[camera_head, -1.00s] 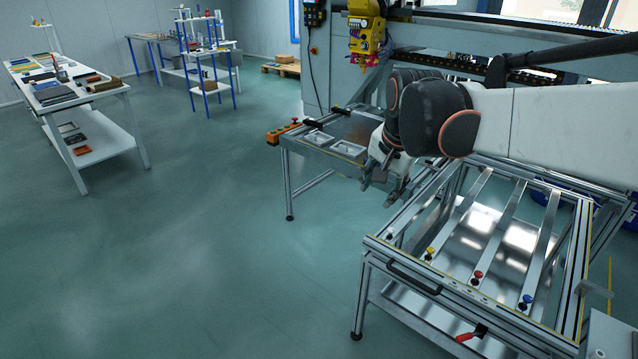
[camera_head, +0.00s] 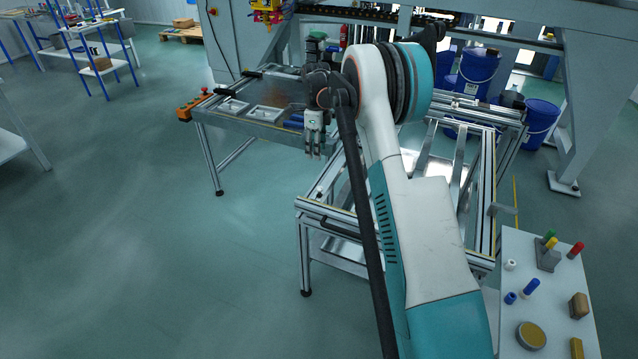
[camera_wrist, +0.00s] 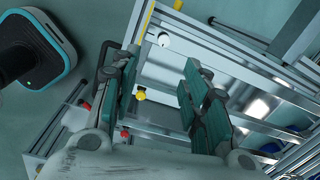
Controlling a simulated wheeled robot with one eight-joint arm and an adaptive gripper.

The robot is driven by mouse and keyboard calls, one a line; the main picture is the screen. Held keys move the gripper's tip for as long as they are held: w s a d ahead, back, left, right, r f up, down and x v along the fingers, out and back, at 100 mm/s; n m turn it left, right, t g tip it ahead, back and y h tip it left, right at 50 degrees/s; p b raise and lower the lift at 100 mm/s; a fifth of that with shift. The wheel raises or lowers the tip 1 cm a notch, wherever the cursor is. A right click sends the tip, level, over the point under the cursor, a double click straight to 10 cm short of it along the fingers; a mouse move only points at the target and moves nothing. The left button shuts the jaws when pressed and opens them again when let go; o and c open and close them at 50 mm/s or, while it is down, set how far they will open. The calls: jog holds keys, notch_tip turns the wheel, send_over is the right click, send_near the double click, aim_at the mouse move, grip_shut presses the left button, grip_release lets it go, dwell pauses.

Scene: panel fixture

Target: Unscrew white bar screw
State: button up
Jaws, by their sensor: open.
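The panel fixture (camera_head: 309,206) is an aluminium frame with several flat bars across it; my arm covers most of it in the head view. In the wrist view a round white screw head (camera_wrist: 163,40) sits at the end of a bar, near the yellow-edged frame rail. A yellow screw (camera_wrist: 140,95) and a red one (camera_wrist: 125,133) show lower down. My gripper (camera_head: 314,153) points down over the fixture's far-left corner in the head view. In the wrist view my gripper (camera_wrist: 160,75) is open and empty, with the white screw beyond its fingertips and apart from them.
A bench with grey trays (camera_head: 264,114) stands behind the fixture. Blue buckets (camera_head: 478,70) stand at back right. A small white table (camera_head: 550,300) with coloured pieces is at lower right. The floor left of the fixture is clear.

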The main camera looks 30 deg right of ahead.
jog(key=m, duration=0.2)
send_near(320, 188)
jog(key=f+b, duration=0.1)
jog(key=f, duration=0.1)
jog(key=f+b, duration=0.2)
jog(key=f, duration=0.1)
jog(key=f+b, duration=0.2)
jog(key=f, duration=0.1)
jog(key=shift+w+d, duration=0.1)
jog(key=shift+w, duration=0.2)
jog(key=shift+c, duration=0.6)
grip_shut()
